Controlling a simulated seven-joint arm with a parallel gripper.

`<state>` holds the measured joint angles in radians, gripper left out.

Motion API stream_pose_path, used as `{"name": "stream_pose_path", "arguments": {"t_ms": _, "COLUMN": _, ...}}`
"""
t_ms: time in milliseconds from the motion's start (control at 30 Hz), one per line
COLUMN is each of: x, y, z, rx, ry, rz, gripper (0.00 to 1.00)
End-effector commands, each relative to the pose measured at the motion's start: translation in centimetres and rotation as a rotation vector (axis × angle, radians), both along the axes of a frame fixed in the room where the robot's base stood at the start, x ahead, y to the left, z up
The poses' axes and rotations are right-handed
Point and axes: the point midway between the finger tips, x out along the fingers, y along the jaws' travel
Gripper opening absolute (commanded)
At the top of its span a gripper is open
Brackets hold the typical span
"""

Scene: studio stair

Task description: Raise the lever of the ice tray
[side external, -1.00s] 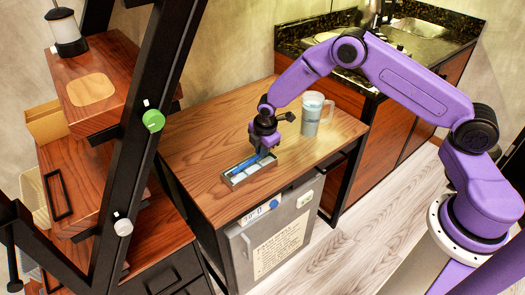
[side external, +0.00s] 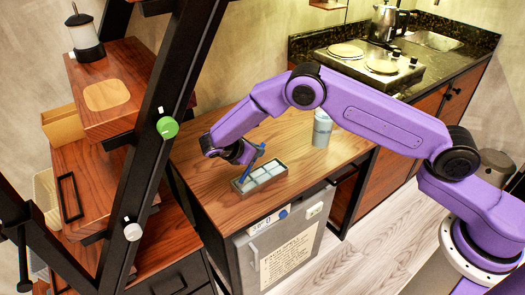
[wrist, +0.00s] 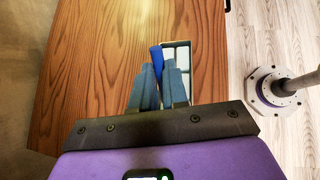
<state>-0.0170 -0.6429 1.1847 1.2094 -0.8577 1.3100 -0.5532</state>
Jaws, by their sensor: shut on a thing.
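The grey ice tray (side external: 272,180) lies on the wooden table, with pale blocks in its compartments. It also shows in the wrist view (wrist: 188,66), beyond my fingers. Its blue lever (side external: 256,157) stands tilted up steeply from the tray in the side view. In the wrist view the lever (wrist: 156,56) shows between and just beyond my fingertips. My gripper (side external: 249,156) is shut on the lever, low over the tray's left end. The fingers hide part of the lever and tray in the wrist view (wrist: 160,72).
A translucent mug (side external: 322,130) stands behind the tray, partly hidden by my arm. The table (side external: 205,178) is bare left of the tray. A counter with hot plates (side external: 345,50) is behind.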

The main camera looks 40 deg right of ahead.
Motion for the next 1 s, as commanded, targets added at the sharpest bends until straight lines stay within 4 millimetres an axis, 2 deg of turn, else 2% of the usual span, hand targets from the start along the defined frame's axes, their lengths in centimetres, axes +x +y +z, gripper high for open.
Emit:
{"name": "stream_pose_path", "arguments": {"t_ms": 133, "x": -0.1, "y": 1.5, "z": 0.4, "rx": -0.110, "ry": -0.003, "rz": 0.001, "gripper": 0.00}}
{"name": "stream_pose_path", "arguments": {"t_ms": 433, "x": -0.1, "y": 3.2, "z": 0.9, "rx": -0.254, "ry": -0.006, "rz": 0.000, "gripper": 0.00}}
{"name": "stream_pose_path", "arguments": {"t_ms": 1000, "x": -0.1, "y": 3.6, "z": 1.0, "rx": -0.301, "ry": -0.006, "rz": -0.002, "gripper": 0.00}}
